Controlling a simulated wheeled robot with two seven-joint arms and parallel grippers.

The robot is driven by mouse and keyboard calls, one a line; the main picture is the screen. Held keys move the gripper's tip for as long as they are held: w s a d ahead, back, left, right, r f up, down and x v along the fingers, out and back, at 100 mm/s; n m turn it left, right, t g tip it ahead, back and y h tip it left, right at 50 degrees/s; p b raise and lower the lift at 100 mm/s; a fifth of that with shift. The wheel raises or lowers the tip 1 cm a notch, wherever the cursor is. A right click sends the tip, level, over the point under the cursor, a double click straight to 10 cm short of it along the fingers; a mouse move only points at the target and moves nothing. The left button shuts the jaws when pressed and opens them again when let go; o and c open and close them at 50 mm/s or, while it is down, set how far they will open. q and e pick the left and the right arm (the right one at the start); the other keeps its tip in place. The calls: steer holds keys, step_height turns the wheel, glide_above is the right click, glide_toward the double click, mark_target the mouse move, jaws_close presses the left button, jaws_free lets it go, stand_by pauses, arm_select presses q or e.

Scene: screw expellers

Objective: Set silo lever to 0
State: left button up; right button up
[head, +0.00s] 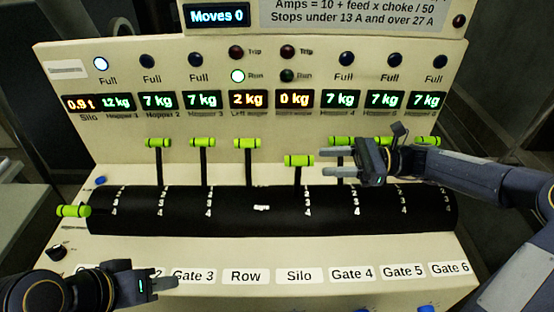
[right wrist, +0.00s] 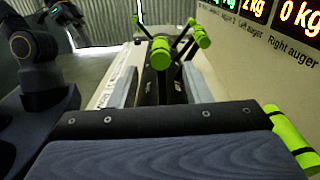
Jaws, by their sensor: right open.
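The Silo lever (head: 298,160), with a lime-green cross handle on a black stem, stands above the Silo label (head: 299,276). Its handle sits a little lower than the Row lever's handle. My right gripper (head: 325,163) is open and empty just right of this handle, its fingers pointing left at about handle height. In the right wrist view a green handle (right wrist: 160,52), likely the Silo lever's, shows ahead between the two grey fingers. No contact is visible. My left gripper (head: 172,284) is low at the front left, over the label strip; its opening is unclear.
The Row lever (head: 245,143) stands left of the Silo lever. The Gate 4 lever (head: 342,141) is close behind my right gripper. The leftmost lever (head: 73,211) is far lower. A black numbered drum (head: 260,222) runs below the handles, displays (head: 295,98) above.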

mark_target(303, 161)
steer(key=shift+a+p, duration=0.65)
steer(key=shift+a, duration=3.3)
jaws_close()
steer(key=shift+w, duration=0.1)
